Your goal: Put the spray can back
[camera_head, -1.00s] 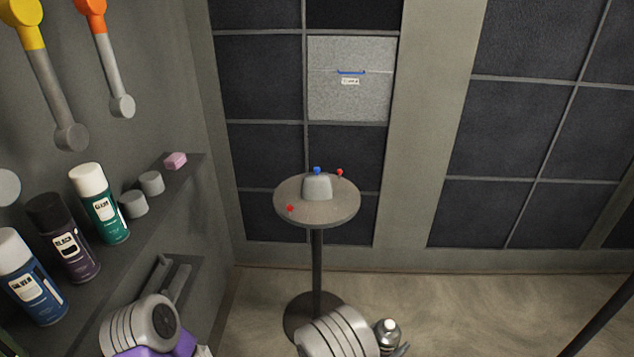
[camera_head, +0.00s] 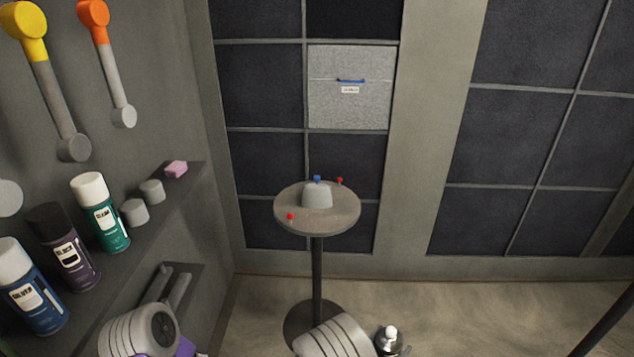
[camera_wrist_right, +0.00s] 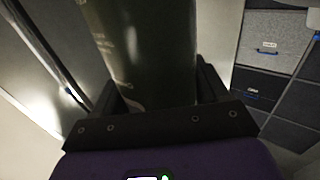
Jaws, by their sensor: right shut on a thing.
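In the right wrist view a dark can (camera_wrist_right: 148,50) stands between the fingers of my right gripper (camera_wrist_right: 155,95), which is shut on it. In the head view the can's white nozzle and dark shoulder (camera_head: 388,338) show at the bottom edge, beside my right arm; the gripper's fingers are mostly out of frame there. On the left shelf stand a blue can (camera_head: 35,290), a dark purple can (camera_head: 70,250) and a green can (camera_head: 103,220), the latter two with black and white caps.
The wall shelf (camera_head: 150,230) also holds two grey cylinders (camera_head: 135,212) and a pink block (camera_head: 176,169). A round pedestal table (camera_head: 340,215) with a grey dome and small knobs stands in the middle. Floor on the right is clear (camera_head: 480,310).

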